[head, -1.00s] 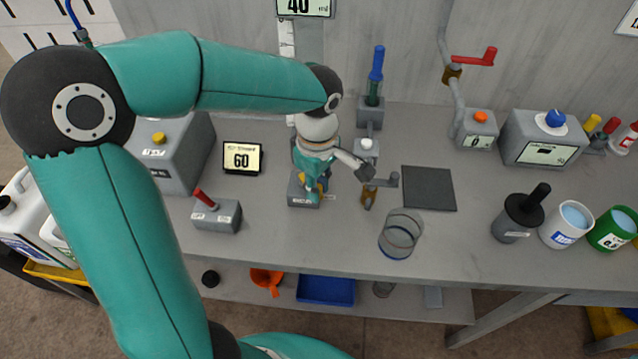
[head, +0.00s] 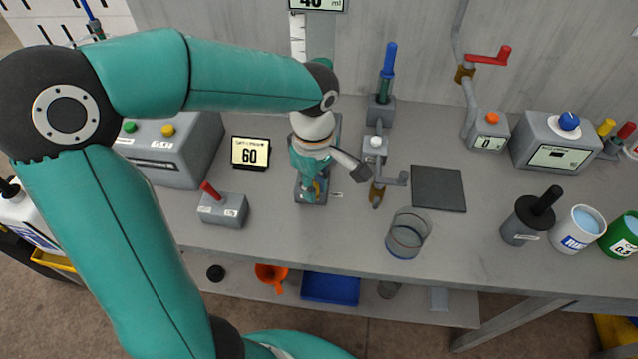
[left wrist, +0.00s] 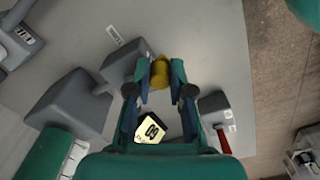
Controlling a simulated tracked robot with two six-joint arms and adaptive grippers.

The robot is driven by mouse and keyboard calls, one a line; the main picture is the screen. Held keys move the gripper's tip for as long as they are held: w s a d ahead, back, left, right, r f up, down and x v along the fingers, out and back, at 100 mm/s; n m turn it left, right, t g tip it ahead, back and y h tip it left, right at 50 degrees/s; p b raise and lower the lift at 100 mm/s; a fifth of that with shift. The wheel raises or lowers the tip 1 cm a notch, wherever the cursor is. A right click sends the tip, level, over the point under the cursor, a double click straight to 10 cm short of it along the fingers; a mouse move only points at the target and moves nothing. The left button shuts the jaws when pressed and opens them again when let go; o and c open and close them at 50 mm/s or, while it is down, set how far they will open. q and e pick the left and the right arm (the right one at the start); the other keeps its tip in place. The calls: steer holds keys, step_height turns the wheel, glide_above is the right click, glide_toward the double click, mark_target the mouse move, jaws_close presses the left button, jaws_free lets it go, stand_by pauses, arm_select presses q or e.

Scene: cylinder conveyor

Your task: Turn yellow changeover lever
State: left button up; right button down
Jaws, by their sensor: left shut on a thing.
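The yellow changeover lever (left wrist: 160,72) shows in the left wrist view as a short rounded yellow piece between my fingertips. My left gripper (left wrist: 163,80) is shut on it from both sides. In the head view my left gripper (head: 312,185) points down over a small grey block (head: 310,199) in the middle of the bench. There my wrist and fingers hide most of the lever, so its exact angle cannot be told. My right gripper is not in view.
A glass beaker (head: 408,235) stands front right of the gripper. A small valve with a brass body (head: 377,193) is close on the right. A "60" display (head: 250,152) and a red-lever box (head: 223,209) are on the left. A dark mat (head: 438,188) lies on the right.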

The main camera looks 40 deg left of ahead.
arm_select(q)
steer(key=shift+s+a+f, duration=0.2)
steer(key=shift+s, duration=0.2)
steer(key=shift+a, duration=0.1)
steer(key=shift+s+a, duration=0.1)
steer(key=shift+a, duration=0.05)
steer(key=o, duration=1.2)
steer(key=shift+a, duration=0.1)
steer(key=o, duration=0.6)
steer(key=shift+r, duration=0.1)
steer(key=shift+c, duration=0.2)
